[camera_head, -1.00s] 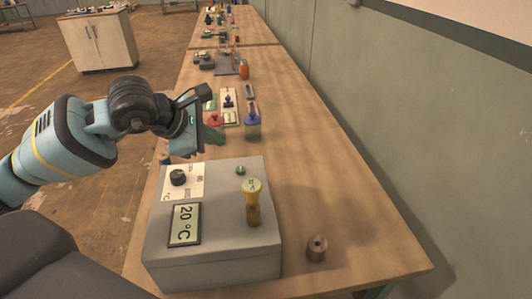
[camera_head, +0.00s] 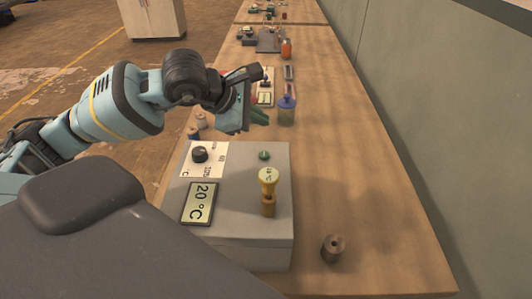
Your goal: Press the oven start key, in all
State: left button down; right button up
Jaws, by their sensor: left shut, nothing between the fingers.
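The oven is a grey box (camera_head: 236,235) at the near end of the long bench. Its top carries a small round green key (camera_head: 264,155), a black dial (camera_head: 200,154) on a white scale and a display (camera_head: 199,203) reading 20 °C. A yellow-topped, brown-based piece (camera_head: 268,192) stands on its right part. The gap's height is hard to tell. My right gripper is not in view.
A metal cylinder with a hole (camera_head: 333,248) stands on the bench right of the oven. A blue-capped bottle (camera_head: 286,108) stands just right of my fingers, and an orange bottle (camera_head: 286,48) farther back. The bench's right side (camera_head: 365,180) is mostly clear.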

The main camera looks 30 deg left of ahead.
aim_at(260, 155)
pick_arm(q)
notch_tip(260, 155, down, 7)
jog(key=b, duration=0.3)
jog(key=shift+f, duration=0.1)
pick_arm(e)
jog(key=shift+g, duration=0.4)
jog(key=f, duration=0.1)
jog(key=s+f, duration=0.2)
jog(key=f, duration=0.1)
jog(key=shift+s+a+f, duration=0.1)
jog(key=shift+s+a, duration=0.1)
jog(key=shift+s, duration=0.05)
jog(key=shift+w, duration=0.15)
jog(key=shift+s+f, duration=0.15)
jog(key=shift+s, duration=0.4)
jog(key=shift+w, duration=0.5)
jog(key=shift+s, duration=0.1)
pick_arm(q)
jog(key=shift+f+b, duration=0.4)
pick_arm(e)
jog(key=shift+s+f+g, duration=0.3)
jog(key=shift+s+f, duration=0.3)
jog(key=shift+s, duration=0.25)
pick_arm(q)
jog(key=shift+f, duration=0.15)
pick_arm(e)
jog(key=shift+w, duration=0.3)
